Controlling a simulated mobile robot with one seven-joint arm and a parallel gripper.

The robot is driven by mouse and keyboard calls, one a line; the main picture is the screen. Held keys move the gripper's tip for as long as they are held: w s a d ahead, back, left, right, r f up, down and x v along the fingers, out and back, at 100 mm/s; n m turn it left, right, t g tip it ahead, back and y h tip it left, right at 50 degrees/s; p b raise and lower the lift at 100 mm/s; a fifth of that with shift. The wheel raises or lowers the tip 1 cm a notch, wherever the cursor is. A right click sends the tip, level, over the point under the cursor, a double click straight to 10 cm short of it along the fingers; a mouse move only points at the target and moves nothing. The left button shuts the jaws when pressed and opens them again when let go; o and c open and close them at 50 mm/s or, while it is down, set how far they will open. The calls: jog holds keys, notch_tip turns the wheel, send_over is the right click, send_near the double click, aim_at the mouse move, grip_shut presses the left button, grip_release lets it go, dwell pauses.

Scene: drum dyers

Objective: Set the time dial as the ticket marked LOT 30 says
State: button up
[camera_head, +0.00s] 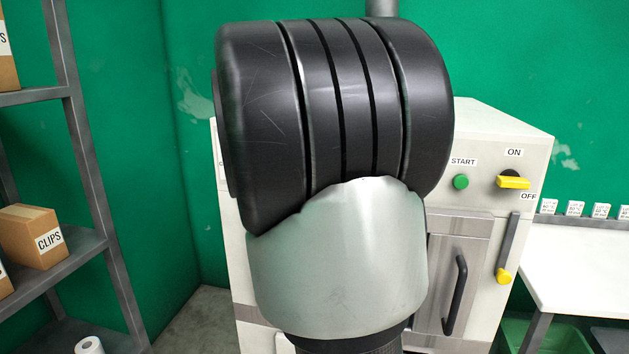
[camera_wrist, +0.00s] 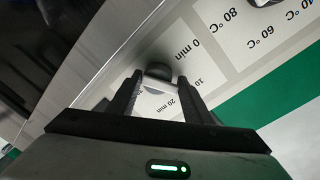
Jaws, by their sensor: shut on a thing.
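The time dial (camera_wrist: 158,71) is a small dark round knob in the wrist view, on a white label panel (camera_wrist: 207,62) marked "0 min", "10" and "20 min". My gripper (camera_wrist: 160,77) is shut on the time dial, with one finger on each side of it. I cannot tell where the dial points. In the head view my own arm hides the gripper and the dial. Several small white tickets (camera_head: 575,208) stand in a row on a rail at the right. Their print is too small to read, so I cannot tell which is LOT 30.
A second dial (camera_wrist: 262,2) with °C marks sits near the time dial. The white machine (camera_head: 500,125) has a green START button (camera_head: 461,182), a yellow ON/OFF switch (camera_head: 513,183), a yellow-ended lever (camera_head: 504,275) and a door handle (camera_head: 455,295). A shelf (camera_head: 80,150) stands left, a white table (camera_head: 590,265) right.

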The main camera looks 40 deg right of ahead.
jog(key=shift+s+d+f, duration=0.2)
jog(key=shift+s+f, duration=0.1)
jog(key=shift+f, duration=0.1)
jog(key=o, duration=0.8)
jog(key=shift+r, duration=0.1)
jog(key=shift+w+a+r, duration=0.1)
jog(key=shift+a+r, duration=0.05)
jog(key=p+v, duration=0.2)
jog(key=v, duration=1.5)
